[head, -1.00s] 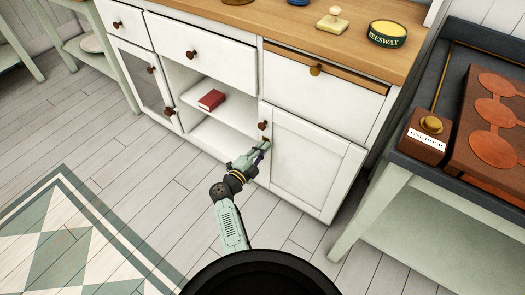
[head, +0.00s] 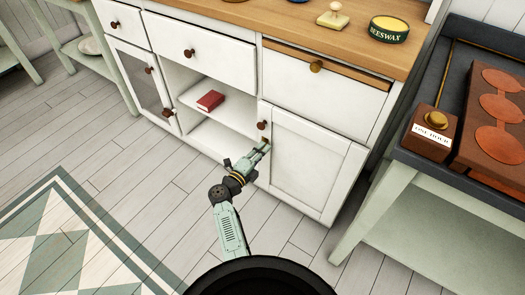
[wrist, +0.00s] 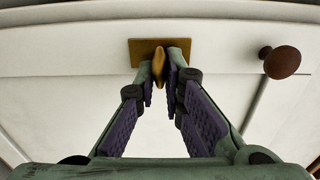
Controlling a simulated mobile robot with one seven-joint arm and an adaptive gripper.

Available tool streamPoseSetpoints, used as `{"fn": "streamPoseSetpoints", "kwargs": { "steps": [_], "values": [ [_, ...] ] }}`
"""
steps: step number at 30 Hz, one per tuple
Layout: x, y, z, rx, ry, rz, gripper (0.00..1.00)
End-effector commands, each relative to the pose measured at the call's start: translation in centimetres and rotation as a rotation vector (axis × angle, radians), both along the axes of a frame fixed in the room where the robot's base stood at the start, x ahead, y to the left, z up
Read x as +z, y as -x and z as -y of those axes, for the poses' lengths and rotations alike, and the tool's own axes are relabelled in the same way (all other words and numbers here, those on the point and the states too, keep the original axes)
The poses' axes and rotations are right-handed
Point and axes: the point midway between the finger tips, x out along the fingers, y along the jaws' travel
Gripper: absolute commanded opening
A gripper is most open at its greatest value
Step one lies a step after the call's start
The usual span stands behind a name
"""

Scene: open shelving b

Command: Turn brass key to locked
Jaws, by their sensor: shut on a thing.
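The brass key (wrist: 158,66) sits in front of a brass plate (wrist: 138,47) on the white cabinet door (head: 310,165), in the wrist view. My gripper (wrist: 165,75) is shut on the key, one finger on each side of it. In the head view my gripper (head: 262,148) reaches the upper left edge of the door, below its round knob (head: 263,126). The key is too small to make out there. The knob (wrist: 279,62) also shows at the right of the wrist view. The door is closed. The lock's inside is hidden.
Left of the door is an open shelf with a red book (head: 210,101). The countertop (head: 270,22) above holds a beeswax tin (head: 388,30). A green side table (head: 400,205) stands close at right. The floor at left is clear.

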Motion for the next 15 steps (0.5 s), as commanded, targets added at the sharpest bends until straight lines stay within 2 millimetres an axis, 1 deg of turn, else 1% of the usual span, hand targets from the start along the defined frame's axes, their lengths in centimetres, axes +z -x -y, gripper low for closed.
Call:
{"fn": "streamPoseSetpoints", "kwargs": {
  "steps": [5,6,15],
  "values": [
    [-0.02,0.02,0.03,-0.001,0.0,0.0,0.0],
    [-0.02,0.02,0.05,-0.001,0.0,0.0,0.11],
    [-0.02,0.01,0.02,0.0,0.001,-0.001,0.3]
  ]
}}
